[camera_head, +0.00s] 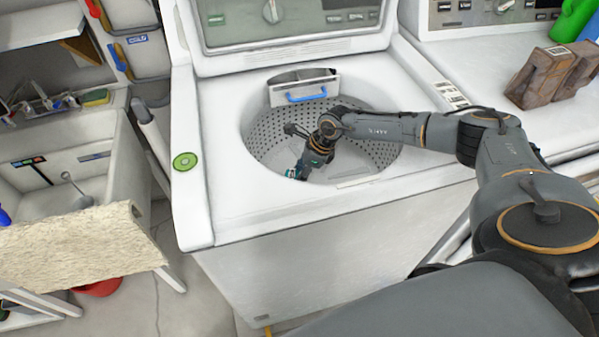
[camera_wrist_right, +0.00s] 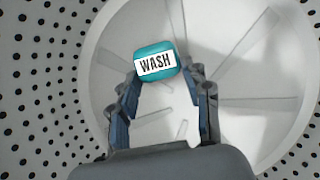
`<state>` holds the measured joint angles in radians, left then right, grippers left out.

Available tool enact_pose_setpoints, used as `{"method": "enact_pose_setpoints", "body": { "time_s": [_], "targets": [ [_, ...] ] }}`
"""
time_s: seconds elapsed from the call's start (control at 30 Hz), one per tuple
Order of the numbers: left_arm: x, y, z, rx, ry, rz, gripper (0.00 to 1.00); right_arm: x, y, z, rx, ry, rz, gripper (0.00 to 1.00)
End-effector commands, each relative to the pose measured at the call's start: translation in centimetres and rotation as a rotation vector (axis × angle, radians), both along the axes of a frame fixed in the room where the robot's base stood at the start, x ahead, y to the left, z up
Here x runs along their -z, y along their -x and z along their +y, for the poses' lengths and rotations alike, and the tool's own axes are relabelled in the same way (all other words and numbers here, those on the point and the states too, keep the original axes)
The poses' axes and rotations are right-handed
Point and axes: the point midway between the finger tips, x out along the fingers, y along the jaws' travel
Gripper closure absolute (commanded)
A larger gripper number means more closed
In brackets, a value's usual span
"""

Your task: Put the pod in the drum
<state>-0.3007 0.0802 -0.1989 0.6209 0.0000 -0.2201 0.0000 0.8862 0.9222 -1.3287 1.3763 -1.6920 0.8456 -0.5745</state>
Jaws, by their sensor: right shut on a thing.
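The pod (camera_wrist_right: 156,62) is a small teal block with a white "WASH" label. My right gripper (camera_wrist_right: 163,80) is shut on it, one finger on each side. In the head view the right gripper (camera_head: 301,170) reaches down inside the washer's drum (camera_head: 268,132), near its front left side. A bit of the teal pod (camera_head: 293,173) shows at the fingertips. In the wrist view the drum's dotted wall (camera_wrist_right: 38,70) and pale finned bottom (camera_wrist_right: 240,115) lie behind the pod. The gap between pod and bottom cannot be told. My left gripper is not in view.
The white washer (camera_head: 215,190) has its lid (camera_head: 290,47) raised. A dispenser with a blue handle (camera_head: 306,95) sits at the drum's back rim. Another machine with brown packages (camera_head: 552,75) stands right. A sink (camera_head: 75,195) is left.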

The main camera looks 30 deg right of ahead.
Motion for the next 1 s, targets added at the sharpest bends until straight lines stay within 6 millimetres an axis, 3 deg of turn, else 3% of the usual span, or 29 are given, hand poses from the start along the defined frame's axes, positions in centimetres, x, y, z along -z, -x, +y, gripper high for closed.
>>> {"method": "enact_pose_setpoints", "body": {
  "time_s": [0.23, 0.27, 0.37, 0.73, 0.87, 1.0],
  "targets": [
    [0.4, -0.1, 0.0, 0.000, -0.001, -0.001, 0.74, 0.5, 0.0, 0.0, 0.000, 0.000, 0.000, 0.77],
    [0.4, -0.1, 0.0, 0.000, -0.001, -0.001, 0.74, 0.5, 0.0, 0.0, 0.000, 0.000, 0.000, 0.48],
    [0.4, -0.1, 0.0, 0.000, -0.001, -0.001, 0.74, 0.5, 0.0, 0.0, 0.000, 0.000, 0.000, 0.29],
    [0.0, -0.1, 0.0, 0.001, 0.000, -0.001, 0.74, 0.0, 0.0, 0.0, 0.000, 0.000, 0.000, 0.29],
    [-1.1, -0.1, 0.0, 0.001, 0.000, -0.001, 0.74, -1.4, 0.0, -0.1, 0.000, 0.001, -0.001, 0.29],
    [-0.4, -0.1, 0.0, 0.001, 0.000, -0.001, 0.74, -3.8, 0.8, -1.2, 0.001, 0.001, -0.001, 0.29]
  ]
}}
